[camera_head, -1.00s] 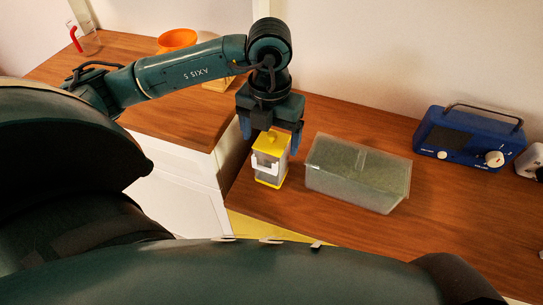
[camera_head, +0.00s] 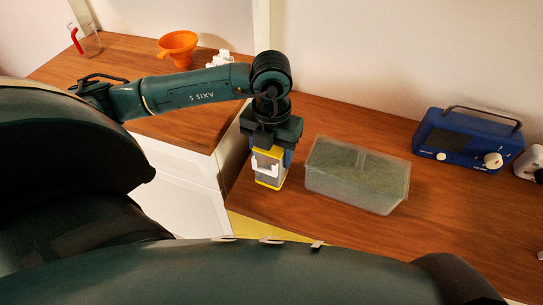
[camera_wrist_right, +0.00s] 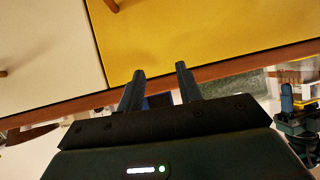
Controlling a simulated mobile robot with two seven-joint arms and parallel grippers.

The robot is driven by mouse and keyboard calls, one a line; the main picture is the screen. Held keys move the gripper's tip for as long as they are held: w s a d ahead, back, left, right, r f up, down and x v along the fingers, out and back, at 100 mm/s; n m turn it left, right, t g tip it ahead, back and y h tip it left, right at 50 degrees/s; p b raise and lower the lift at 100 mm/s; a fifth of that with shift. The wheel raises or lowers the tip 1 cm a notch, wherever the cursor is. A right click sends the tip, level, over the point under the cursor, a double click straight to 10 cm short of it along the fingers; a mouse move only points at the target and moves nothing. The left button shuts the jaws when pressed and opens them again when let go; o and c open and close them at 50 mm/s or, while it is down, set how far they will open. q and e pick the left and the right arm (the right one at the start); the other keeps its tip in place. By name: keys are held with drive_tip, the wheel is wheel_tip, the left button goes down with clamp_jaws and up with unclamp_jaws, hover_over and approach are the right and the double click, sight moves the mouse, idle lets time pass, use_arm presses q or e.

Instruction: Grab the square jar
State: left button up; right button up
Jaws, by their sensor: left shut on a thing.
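The square jar (camera_head: 271,179), a small clear box with yellow lid and base and a white front clasp, stands upright on the wooden counter near its front-left corner. My left gripper (camera_head: 269,156) points down over the jar and is shut on its upper part, covering most of the lid. My right gripper (camera_wrist_right: 161,70) shows in the right wrist view with its two fingers apart and nothing between them. It is away from the jar, facing yellow and cream cabinet fronts.
A translucent rectangular container (camera_head: 357,178) stands just right of the jar. A blue radio (camera_head: 467,139) is farther right. An orange funnel (camera_head: 177,46) and a glass with a red handle (camera_head: 86,40) sit back left.

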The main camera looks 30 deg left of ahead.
use_arm(q)
drive_tip(key=c, duration=0.4)
